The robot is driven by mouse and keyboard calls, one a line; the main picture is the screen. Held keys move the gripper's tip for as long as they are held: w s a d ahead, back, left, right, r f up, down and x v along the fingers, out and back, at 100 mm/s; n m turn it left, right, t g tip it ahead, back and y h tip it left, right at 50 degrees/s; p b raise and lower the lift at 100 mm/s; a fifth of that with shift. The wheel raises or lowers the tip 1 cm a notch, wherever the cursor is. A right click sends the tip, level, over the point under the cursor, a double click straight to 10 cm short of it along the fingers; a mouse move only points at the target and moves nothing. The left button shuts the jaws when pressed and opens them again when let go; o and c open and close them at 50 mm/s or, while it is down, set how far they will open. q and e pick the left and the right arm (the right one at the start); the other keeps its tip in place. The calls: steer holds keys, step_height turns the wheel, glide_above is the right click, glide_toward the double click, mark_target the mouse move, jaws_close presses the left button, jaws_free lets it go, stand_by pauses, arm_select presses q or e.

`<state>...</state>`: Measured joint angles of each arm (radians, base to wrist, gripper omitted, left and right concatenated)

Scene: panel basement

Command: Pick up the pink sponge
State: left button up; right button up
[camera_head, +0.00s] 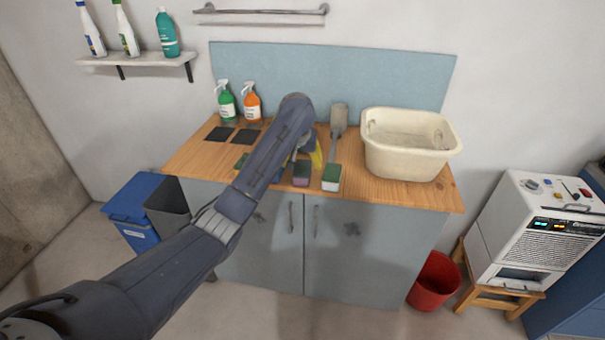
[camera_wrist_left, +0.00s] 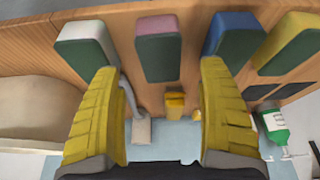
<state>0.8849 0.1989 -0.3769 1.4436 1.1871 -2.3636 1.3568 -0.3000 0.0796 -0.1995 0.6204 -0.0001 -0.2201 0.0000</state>
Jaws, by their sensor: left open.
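The pink sponge (camera_head: 301,173), with a dark green side, lies near the front edge of the wooden counter in the head view. In the left wrist view the pink sponge (camera_wrist_left: 158,45) shows in the upper middle, between the line of the two yellow fingers. My left gripper (camera_wrist_left: 159,67) is open, with its fingers spread to either side of the sponge and nothing held. In the head view my left gripper (camera_head: 311,157) is mostly hidden behind its own arm, with a yellow finger showing just behind the sponge. My right gripper is in neither view.
A white-and-green sponge (camera_head: 331,178) lies right of the pink one, a blue sponge (camera_wrist_left: 235,38) on its other side. A brush-like tool (camera_head: 338,121) and a cream basin (camera_head: 412,165) stand farther right. Spray bottles (camera_head: 252,106) stand at the back left.

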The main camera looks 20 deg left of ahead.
mark_target(302, 168)
arm_select(q)
steer(key=shift+x, duration=2.65)
steer(key=shift+f, duration=0.25)
steer(key=shift+c, duration=0.2)
steer(key=c, duration=0.8)
